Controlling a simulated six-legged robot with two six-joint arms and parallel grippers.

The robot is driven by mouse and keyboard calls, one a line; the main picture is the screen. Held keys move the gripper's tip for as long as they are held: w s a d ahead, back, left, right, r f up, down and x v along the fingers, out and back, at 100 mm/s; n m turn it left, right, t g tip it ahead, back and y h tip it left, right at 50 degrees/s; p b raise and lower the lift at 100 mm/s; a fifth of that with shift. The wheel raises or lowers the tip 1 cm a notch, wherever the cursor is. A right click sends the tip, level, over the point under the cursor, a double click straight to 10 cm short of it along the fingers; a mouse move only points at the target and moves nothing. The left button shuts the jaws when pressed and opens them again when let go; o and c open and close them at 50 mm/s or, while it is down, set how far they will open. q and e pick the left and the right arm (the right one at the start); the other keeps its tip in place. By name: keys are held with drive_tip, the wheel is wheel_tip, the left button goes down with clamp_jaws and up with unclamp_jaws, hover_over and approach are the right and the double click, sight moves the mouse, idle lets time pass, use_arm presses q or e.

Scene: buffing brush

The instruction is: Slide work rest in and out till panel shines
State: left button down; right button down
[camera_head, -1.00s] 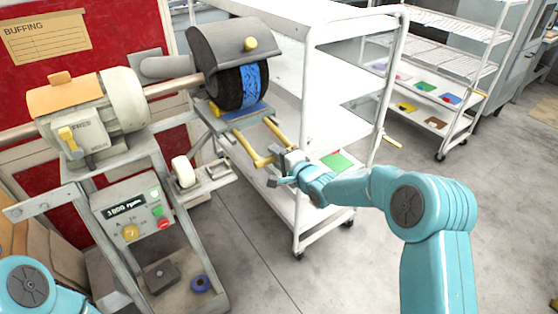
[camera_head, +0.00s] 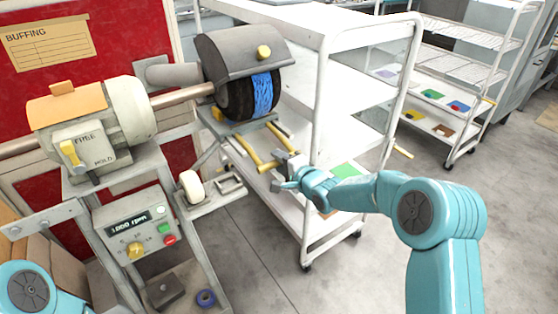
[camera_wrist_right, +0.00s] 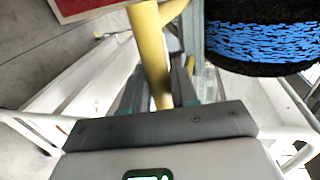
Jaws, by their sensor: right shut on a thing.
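The buffing brush (camera_head: 262,92) is a dark wheel with a blue band under a grey hood (camera_head: 240,47); it also shows in the right wrist view (camera_wrist_right: 260,40). The work rest (camera_head: 245,126) lies below the wheel, with yellow rails and a yellow handle (camera_head: 265,166) toward me. My right gripper (camera_head: 287,172) is shut on the yellow handle, and the yellow bar (camera_wrist_right: 152,60) runs between its fingers in the wrist view. The panel is mostly hidden under the wheel. Of my left arm only a joint shows at the lower left; its gripper is out of view.
The motor (camera_head: 90,120) and control box (camera_head: 135,228) stand left of the wheel. A white roller (camera_head: 192,186) sits on a bracket below. A white cart (camera_head: 318,130) stands close behind my right gripper. A shelf rack (camera_head: 450,100) stands farther right. Open floor lies at right.

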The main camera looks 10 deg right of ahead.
drive_tip(key=c, duration=1)
unclamp_jaws()
drive_tip(key=shift+c, duration=0.2)
drive_tip(key=shift+s, duration=0.1)
drive_tip(key=shift+s+d, duration=0.2)
drive_tip(key=shift+s, duration=0.15)
drive_tip(key=b+v, duration=0.2)
drive_tip(key=v, duration=1.3)
drive_tip(key=shift+s, duration=0.3)
drive_tip(key=shift+o, duration=0.4)
drive_tip(key=shift+r, duration=0.15)
